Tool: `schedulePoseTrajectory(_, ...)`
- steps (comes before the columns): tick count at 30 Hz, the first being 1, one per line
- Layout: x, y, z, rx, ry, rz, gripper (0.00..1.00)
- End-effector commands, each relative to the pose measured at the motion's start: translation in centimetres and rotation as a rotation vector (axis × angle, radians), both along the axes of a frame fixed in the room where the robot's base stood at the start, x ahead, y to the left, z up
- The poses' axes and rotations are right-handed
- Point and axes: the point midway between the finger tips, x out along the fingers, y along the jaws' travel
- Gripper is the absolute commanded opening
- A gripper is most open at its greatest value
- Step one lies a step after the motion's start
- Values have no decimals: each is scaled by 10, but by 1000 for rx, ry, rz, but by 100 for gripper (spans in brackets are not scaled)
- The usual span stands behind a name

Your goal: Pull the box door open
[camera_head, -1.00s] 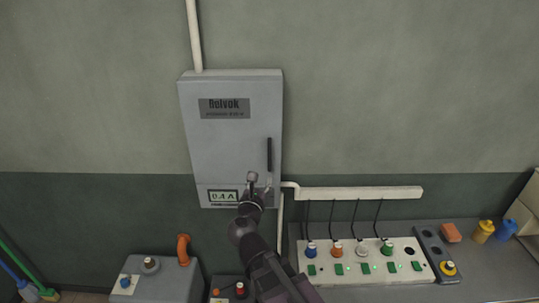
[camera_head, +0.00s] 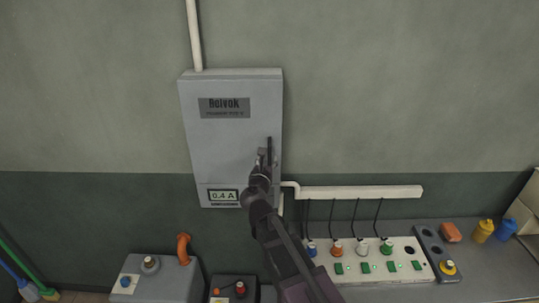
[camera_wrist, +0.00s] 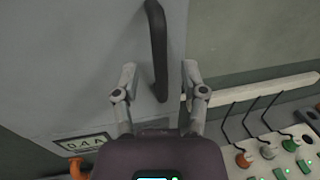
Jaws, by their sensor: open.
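The grey box (camera_head: 222,130) is fixed to the wall with its door closed. A black vertical handle (camera_head: 269,150) sits near the door's right edge. It also shows in the wrist view as a dark bar (camera_wrist: 157,45). My gripper (camera_head: 264,160) is in front of the door at the handle's lower part, hiding some of it. In the wrist view my gripper (camera_wrist: 160,82) is open, with one finger on each side of the handle's lower end. I see a gap between each finger and the handle. Whether the fingers touch the door cannot be told.
A display reading 0.4 A (camera_head: 224,195) is low on the door. Right of the box runs a white wall duct (camera_head: 360,193). Below it a bench holds a panel of coloured plugs (camera_head: 350,262). A grey machine box (camera_head: 155,280) stands at lower left. The wall left of the box is clear.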

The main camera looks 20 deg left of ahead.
Motion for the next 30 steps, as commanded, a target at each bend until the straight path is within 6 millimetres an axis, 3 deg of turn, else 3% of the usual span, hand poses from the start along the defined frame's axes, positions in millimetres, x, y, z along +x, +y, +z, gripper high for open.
schedulePoseTrajectory(7, 26, 3, 0, 0, 0, -1, 55)
schedulePoseTrajectory(20, 31, 3, 0, 0, 0, 1, 55)
schedulePoseTrajectory(21, 31, 3, 0, 0, 0, 1, 52)
schedulePoseTrajectory(26, 31, 3, 0, 0, 0, 0, 5)
schedulePoseTrajectory(27, 31, 3, 0, 0, 0, 0, 0)
schedulePoseTrajectory(30, 31, 3, 0, 0, 0, 0, 0)
